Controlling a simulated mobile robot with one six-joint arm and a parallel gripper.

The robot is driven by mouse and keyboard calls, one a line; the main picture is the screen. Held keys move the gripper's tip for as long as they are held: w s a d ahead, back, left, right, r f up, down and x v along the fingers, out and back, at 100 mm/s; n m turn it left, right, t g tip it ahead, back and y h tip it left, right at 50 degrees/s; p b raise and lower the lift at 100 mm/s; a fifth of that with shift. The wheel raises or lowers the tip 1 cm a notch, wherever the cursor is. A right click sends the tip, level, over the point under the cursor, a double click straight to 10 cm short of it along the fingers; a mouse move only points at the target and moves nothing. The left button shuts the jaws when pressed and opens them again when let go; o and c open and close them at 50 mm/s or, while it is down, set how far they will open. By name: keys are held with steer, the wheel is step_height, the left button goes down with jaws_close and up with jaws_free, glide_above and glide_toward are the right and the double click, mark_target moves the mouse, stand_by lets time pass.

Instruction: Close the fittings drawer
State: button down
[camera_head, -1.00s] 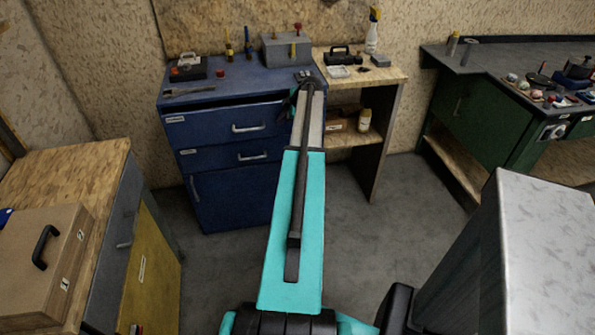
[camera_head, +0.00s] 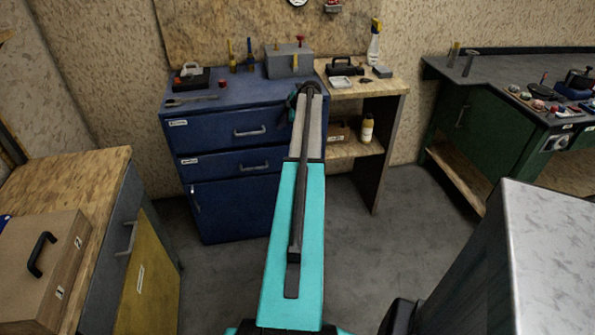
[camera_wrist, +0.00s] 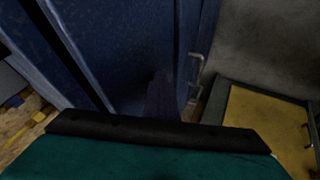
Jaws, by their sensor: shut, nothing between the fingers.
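The blue cabinet (camera_head: 228,212) stands against the back wall. Its top drawer (camera_head: 212,133) has a small white label and a bar handle, and its front looks about flush with the cabinet. A second drawer (camera_head: 215,165) below it looks closed too. I cannot read which label says fittings. My gripper (camera_head: 295,98) is at the cabinet's upper right front, mostly hidden behind my arm. It is shut and empty. In the wrist view, dark fingers (camera_wrist: 163,97) show faintly against the blue cabinet fronts; contact cannot be told.
Tools and a grey block (camera_head: 289,62) stand on the cabinet top. A small wooden shelf unit (camera_head: 395,83) stands to its right. A wooden-topped bench (camera_head: 85,170) with a yellow panel (camera_head: 150,270) is at left, and a green workbench (camera_head: 470,125) at right. Grey floor between is clear.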

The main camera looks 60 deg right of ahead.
steer(key=shift+w+r, duration=0.15)
steer(key=shift+w, duration=0.1)
steer(key=s+a+r+b, duration=0.2)
steer(key=s+a+r, duration=0.2)
steer(key=s+r, duration=0.3)
steer(key=shift+s+a+r+b, duration=0.35)
steer(key=shift+s+a, duration=0.05)
steer(key=shift+s, duration=0.45)
